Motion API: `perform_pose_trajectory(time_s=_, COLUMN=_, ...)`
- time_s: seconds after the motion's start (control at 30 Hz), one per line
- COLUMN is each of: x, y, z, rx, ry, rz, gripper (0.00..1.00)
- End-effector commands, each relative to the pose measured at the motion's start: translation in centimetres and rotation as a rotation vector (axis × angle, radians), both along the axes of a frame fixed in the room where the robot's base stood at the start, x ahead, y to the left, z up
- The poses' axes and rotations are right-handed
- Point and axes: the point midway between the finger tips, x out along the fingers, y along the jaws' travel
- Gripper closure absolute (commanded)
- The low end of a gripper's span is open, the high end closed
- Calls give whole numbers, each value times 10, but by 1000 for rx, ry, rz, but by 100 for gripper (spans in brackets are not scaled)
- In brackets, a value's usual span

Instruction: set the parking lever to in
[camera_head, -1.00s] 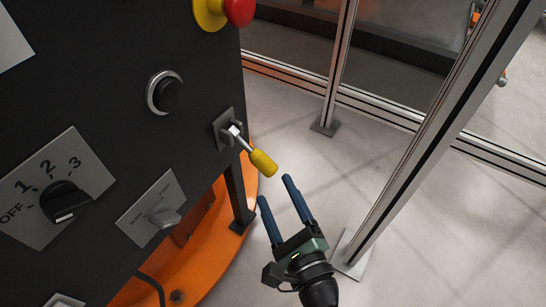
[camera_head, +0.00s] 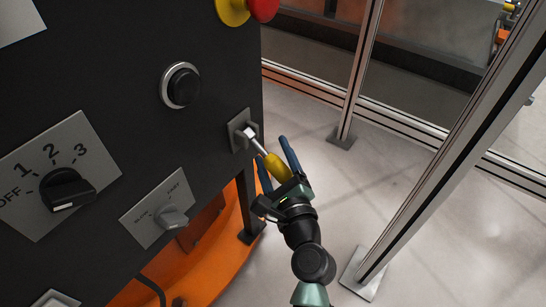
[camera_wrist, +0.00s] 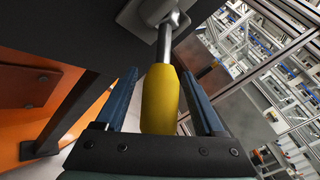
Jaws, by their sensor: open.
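The parking lever is a metal rod with a yellow grip (camera_head: 277,167), fixed to a grey bracket (camera_head: 240,131) at the right edge of the dark panel. It points out from the panel, tilted down and to the right. My gripper (camera_head: 273,160) is open, with its two blue fingers on either side of the yellow grip. In the wrist view, the yellow grip (camera_wrist: 160,98) lies between the fingers (camera_wrist: 160,82), with visible gaps on both sides. The metal rod (camera_wrist: 167,42) runs up to the bracket.
On the panel are a black push button (camera_head: 181,86), a numbered rotary switch (camera_head: 66,190), a smaller slow/fast knob (camera_head: 172,216) and a red and yellow stop button (camera_head: 262,8). An orange base (camera_head: 214,254) lies below. A metal fence post (camera_head: 440,150) stands to the right.

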Motion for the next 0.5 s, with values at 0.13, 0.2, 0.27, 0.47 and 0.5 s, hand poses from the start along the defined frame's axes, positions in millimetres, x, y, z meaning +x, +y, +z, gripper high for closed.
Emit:
perform_pose_trajectory(time_s=0.13, x=3, y=1, z=0, rx=0, ry=-1, rz=1, gripper=30)
perform_pose_trajectory(time_s=0.2, x=3, y=1, z=0, rx=0, ry=0, rz=0, gripper=30)
perform_pose_trajectory(time_s=0.27, x=3, y=1, z=1, rx=0, ry=-1, rz=1, gripper=30)
perform_pose_trajectory(time_s=0.47, x=3, y=1, z=0, rx=0, ry=-1, rz=1, gripper=56)
perform_pose_trajectory(time_s=0.5, x=3, y=1, z=0, rx=0, ry=0, rz=0, gripper=64)
